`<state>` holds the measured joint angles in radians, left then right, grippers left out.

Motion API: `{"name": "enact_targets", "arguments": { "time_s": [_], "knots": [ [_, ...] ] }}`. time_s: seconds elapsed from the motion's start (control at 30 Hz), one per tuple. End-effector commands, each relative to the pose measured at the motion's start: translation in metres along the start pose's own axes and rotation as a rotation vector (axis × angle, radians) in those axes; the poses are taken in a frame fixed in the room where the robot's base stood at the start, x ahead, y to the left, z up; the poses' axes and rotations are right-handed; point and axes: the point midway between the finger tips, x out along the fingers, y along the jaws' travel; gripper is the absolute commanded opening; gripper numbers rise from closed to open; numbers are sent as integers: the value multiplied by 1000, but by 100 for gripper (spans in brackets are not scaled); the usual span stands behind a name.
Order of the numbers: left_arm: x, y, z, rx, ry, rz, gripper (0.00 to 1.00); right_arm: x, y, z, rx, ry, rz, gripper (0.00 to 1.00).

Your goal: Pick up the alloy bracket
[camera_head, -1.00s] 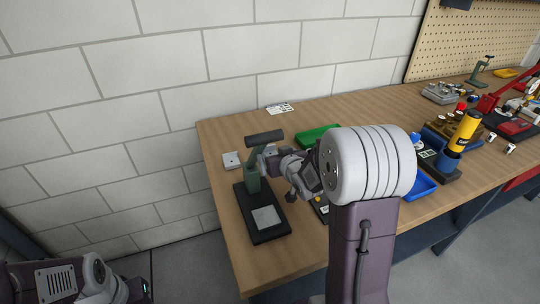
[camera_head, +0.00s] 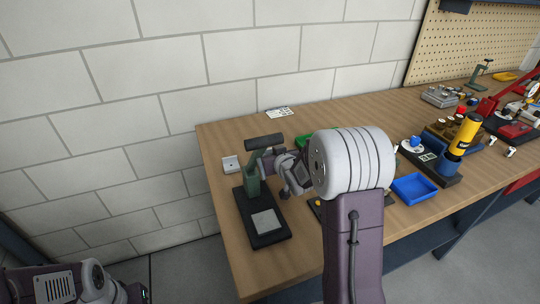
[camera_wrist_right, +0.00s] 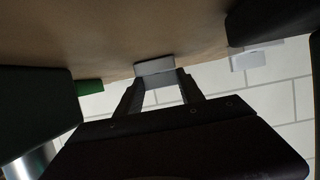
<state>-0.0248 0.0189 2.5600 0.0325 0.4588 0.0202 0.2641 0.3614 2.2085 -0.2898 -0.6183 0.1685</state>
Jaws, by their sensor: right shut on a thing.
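A small flat grey piece, which looks like the alloy bracket (camera_wrist_right: 155,67), sits between the fingertips of my right gripper (camera_wrist_right: 160,80) in the right wrist view. The gripper is shut on it. The brown bench surface shows behind it, and I cannot tell whether the piece touches the bench. In the head view my right wrist is beside the green post of a small press (camera_head: 252,180), and the bracket is hidden there. My left arm shows at the lower left, away from the bench, with its gripper out of the picture.
A black roller-like bar (camera_head: 264,141) and a small light-grey block (camera_head: 230,164) lie near my right wrist. A green tray (camera_head: 303,142) is partly hidden behind my arm. A blue tray (camera_head: 414,188) is to the right.

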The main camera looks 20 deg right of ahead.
Motion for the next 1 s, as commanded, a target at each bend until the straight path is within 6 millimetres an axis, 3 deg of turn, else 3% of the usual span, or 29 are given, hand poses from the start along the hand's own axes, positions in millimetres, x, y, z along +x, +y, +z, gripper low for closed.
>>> {"name": "enact_targets", "arguments": {
  "time_s": [0.27,0.5,0.7,1.0],
  "knots": [
    [-19,0,-2,0,0,0,36,-18,2,-44,-1,7,2,4],
    [-50,1,-5,0,0,0,36,-45,61,-71,1,3,8,4],
    [-70,1,-7,0,0,0,36,-63,99,-86,1,3,5,4],
    [-75,1,-8,0,0,0,36,-68,114,-89,0,2,0,4]
  ]
}}
